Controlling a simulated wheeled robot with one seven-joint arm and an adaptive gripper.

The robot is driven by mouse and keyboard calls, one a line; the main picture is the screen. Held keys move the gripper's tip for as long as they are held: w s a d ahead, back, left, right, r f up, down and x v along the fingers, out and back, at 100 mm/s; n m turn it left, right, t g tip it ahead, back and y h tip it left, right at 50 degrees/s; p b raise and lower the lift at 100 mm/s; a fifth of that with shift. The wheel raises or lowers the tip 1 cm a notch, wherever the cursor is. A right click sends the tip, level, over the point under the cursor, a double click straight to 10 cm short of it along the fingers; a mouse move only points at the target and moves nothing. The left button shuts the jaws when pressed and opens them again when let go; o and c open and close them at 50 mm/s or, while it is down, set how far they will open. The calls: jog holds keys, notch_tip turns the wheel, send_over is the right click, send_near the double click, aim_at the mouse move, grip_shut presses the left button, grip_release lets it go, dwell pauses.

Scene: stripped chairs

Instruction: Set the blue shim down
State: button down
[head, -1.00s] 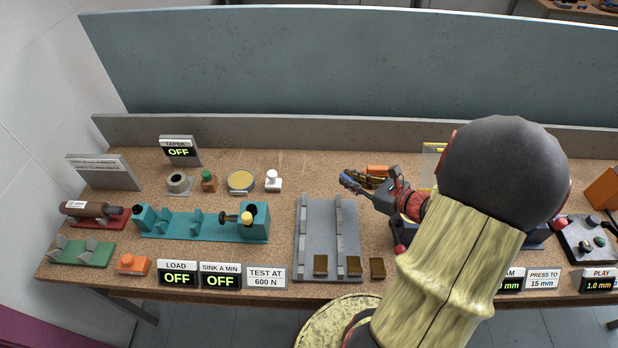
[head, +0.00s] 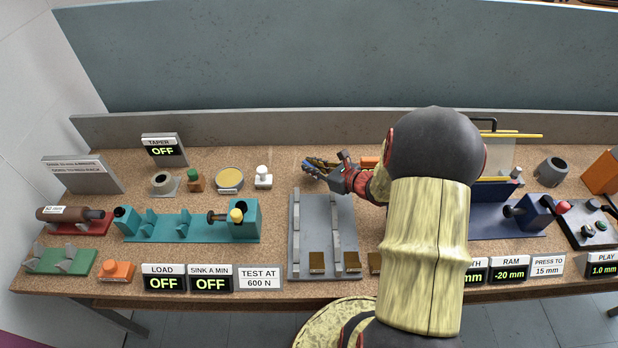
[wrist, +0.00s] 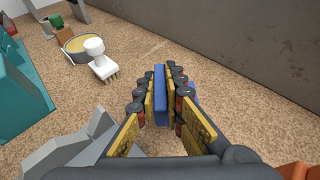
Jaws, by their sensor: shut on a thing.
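The blue shim (wrist: 160,96) is a thin upright blue slab between the yellow finger pads in the wrist view. My gripper (wrist: 161,92) is shut on it, with a pad against each side. In the head view my gripper (head: 316,167) is over the cork bench top, just behind the grey rail plate (head: 322,215). The shim is too small to make out clearly there. Whether its lower edge touches the bench cannot be told.
A white knobbed brush (head: 263,178) and a yellow-topped round dish (head: 229,179) stand left of my gripper. The teal fixture (head: 185,227) is further left. An orange block (head: 369,162) lies close on the right. Bare cork lies behind, up to the grey back ledge (head: 280,124).

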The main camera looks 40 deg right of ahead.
aim_at(309, 181)
jog(key=shift+w+f, duration=0.3)
jog(key=shift+f, duration=0.15)
jog(key=shift+w+f+b, duration=0.15)
jog(key=shift+f+b, duration=0.45)
jog(key=shift+f, duration=0.25)
jog(key=shift+w+f+b, duration=0.1)
jog(key=shift+f+b, duration=0.45)
jog(key=shift+f, duration=0.3)
jog(key=shift+f, duration=0.2)
jog(key=c, duration=1.9)
grip_release()
jog(key=shift+r, duration=0.2)
